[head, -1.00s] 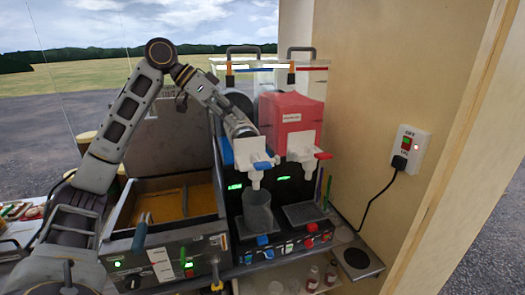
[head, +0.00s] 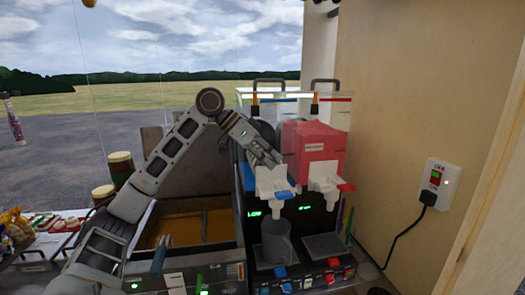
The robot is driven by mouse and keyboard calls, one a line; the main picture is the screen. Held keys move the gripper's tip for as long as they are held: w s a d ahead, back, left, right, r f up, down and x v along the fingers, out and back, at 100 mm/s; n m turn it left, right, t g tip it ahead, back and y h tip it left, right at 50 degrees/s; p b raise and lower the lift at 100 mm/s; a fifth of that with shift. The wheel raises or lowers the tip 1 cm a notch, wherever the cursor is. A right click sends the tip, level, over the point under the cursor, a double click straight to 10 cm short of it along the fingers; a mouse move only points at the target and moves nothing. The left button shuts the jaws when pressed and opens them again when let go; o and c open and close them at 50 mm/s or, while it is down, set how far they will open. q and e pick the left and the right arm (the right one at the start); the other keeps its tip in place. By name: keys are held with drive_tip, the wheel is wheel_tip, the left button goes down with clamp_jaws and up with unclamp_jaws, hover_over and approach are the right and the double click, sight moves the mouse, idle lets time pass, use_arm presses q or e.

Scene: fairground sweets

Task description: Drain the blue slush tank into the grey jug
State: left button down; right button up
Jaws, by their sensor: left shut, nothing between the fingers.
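The blue slush tank is the left one of the machine; its top rim (head: 270,99) shows, and my left arm hides much of the rest. Its white tap (head: 270,178) has a blue lever (head: 281,193). The grey jug (head: 277,243) stands upright on the drip tray below this tap. My left gripper (head: 273,158) is shut and empty, right at the top of the white tap; I cannot tell whether it touches. A green display beside the tap appears to read LOW. My right gripper is not in view.
The red slush tank (head: 312,145) with a red-levered tap (head: 345,187) stands directly right. A fryer (head: 205,228) with an open lid lies left, under my left arm. A wall switch (head: 435,183) with a plugged cable is at the right. Coloured buttons line the machine's front.

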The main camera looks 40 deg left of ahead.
sight(282, 195)
use_arm(q)
drive_tip(key=x, duration=0.4)
drive_tip(key=shift+w+d+f+p, duration=0.1)
drive_tip(key=shift+d+f+p, duration=0.1)
drive_tip(key=shift+p, duration=0.2)
drive_tip(key=shift+s+d+f, duration=0.1)
drive_tip(key=shift+f, duration=0.85)
drive_tip(key=shift+s+d+f, duration=0.1)
drive_tip(key=shift+s+f, duration=0.05)
drive_tip(key=shift+f, duration=0.75)
drive_tip(key=shift+s+d+f+y+b, duration=0.15)
drive_tip(key=shift+f+y+b, duration=0.25)
drive_tip(key=shift+b, duration=0.3)
drive_tip(key=shift+s+d+f+m+t+b, duration=0.2)
drive_tip(key=shift+f+m+t+b, duration=0.25)
drive_tip(key=shift+f+b, duration=0.3)
drive_tip(key=f+y+b, duration=0.1)
drive_tip(key=b, duration=0.1)
drive_tip(key=f+m+t+y+b, duration=0.1)
drive_tip(key=shift+s+d+f+t+b, duration=0.1)
drive_tip(key=shift+s+d+t+b, duration=0.15)
drive_tip(key=shift+d+b, duration=0.1)
idle(1.2)
